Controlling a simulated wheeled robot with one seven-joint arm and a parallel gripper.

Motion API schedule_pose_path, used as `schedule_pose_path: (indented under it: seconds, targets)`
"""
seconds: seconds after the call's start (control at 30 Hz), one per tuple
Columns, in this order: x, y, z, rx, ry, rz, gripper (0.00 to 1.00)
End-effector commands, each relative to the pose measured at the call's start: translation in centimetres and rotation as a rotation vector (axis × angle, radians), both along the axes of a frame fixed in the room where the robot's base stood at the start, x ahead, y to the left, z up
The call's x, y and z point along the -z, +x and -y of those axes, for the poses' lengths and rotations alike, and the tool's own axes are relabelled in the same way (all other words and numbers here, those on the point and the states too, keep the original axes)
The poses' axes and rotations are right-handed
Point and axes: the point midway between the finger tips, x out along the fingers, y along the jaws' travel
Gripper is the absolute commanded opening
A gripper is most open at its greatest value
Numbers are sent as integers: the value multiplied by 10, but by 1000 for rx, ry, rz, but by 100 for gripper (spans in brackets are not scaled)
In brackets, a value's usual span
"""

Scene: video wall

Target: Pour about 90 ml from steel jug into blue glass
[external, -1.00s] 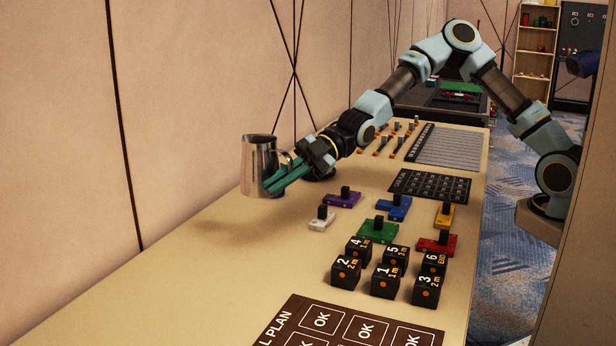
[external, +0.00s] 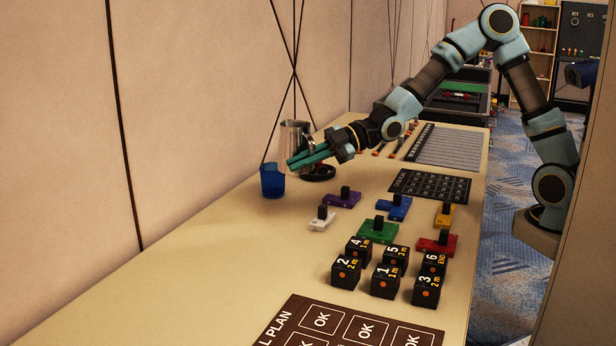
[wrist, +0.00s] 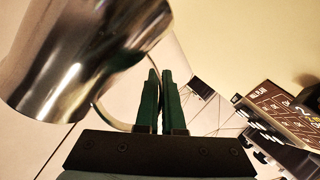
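The steel jug (external: 295,135) is up at the wall side of the table, with its lower part partly hidden behind my green fingers. It looks close to upright. My gripper (external: 308,157) is shut on the jug's handle. In the wrist view the jug (wrist: 75,60) fills the upper left, and the fingers (wrist: 160,100) are close together at its handle. The blue glass (external: 272,181) stands upright on the table, to the left of and below the jug in the picture. I cannot tell what is in the jug or the glass.
A dark round base (external: 318,174) sits just right of the glass. Coloured blocks with black knobs, including a purple one (external: 342,198), and numbered black cubes (external: 385,280) lie nearer the camera. A dark panel (external: 430,186) lies at the right. The table's front left is clear.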

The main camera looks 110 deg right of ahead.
Motion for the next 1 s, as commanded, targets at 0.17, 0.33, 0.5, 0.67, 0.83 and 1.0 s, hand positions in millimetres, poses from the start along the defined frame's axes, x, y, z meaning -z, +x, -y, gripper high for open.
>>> schedule_pose_path:
  seconds: [0.17,0.33,0.5,0.67,0.83,1.0]
  targets:
    - [27,1,-1,-1,2,1,0]
    - [62,1,-2,-2,3,-1,0]
    - [94,1,-1,-1,1,0,0]
    - [108,1,-1,-1,-3,2,0]
    - [113,1,0,-1,-3,1,0]
    - [112,1,0,-1,-4,3,0]
